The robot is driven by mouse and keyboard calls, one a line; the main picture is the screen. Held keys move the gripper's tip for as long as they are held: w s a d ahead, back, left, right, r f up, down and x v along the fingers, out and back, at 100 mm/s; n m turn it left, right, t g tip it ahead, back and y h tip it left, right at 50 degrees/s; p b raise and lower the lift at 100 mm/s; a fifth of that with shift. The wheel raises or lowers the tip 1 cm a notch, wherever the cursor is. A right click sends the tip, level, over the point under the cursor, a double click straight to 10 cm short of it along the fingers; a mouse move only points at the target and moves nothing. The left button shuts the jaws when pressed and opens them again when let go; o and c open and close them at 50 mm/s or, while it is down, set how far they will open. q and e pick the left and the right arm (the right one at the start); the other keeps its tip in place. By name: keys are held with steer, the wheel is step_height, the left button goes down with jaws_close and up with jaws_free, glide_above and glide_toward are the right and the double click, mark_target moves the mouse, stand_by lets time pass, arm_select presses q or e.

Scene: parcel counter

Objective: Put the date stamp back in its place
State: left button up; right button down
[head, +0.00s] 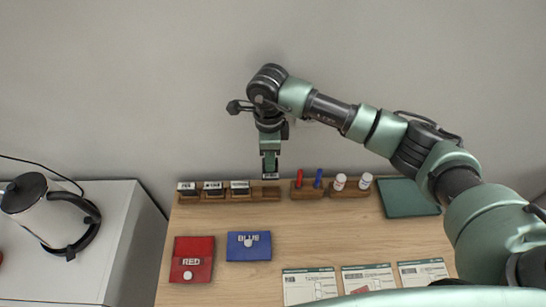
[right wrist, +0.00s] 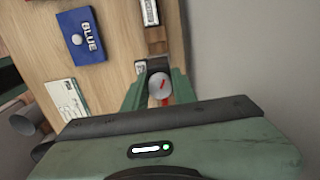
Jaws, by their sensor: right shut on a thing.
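My right gripper (head: 270,164) points down and is shut on the date stamp (head: 270,176), a small dark block with a white label. In the right wrist view the stamp's round grey knob (right wrist: 159,86) with a red mark sits between the fingers. The wooden stamp rack (head: 265,195) stands at the back of the counter. Three labelled stamps fill its left places, and its rightmost place is empty. In the head view the held stamp appears just over that empty place, upright; the exact gap is hard to tell. My left gripper is not in view.
Right of the rack, a wooden holder (head: 306,193) has red and blue pens, and another holds two white-capped bottles (head: 340,181). A green mat (head: 408,198) lies at right. Red (head: 191,260) and blue (head: 249,246) pads and several printed cards lie in front.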

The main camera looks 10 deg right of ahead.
steer(key=shift+s+a, duration=0.15)
steer(key=shift+s+f+b, duration=0.15)
steer(key=shift+f+b, duration=0.5)
steer(key=shift+f, duration=0.55)
steer(key=shift+f+b, duration=0.55)
steer(key=shift+f, duration=0.55)
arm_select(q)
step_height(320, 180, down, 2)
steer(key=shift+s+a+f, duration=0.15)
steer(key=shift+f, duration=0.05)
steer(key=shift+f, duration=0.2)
arm_select(e)
steer(key=shift+r, duration=0.1)
arm_select(q)
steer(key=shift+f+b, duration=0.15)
steer(key=shift+b, duration=0.2)
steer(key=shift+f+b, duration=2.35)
steer(key=shift+b, duration=0.05)
arm_select(e)
steer(key=shift+f, duration=2.8)
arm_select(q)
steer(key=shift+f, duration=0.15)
arm_select(e)
steer(key=shift+f, duration=0.15)
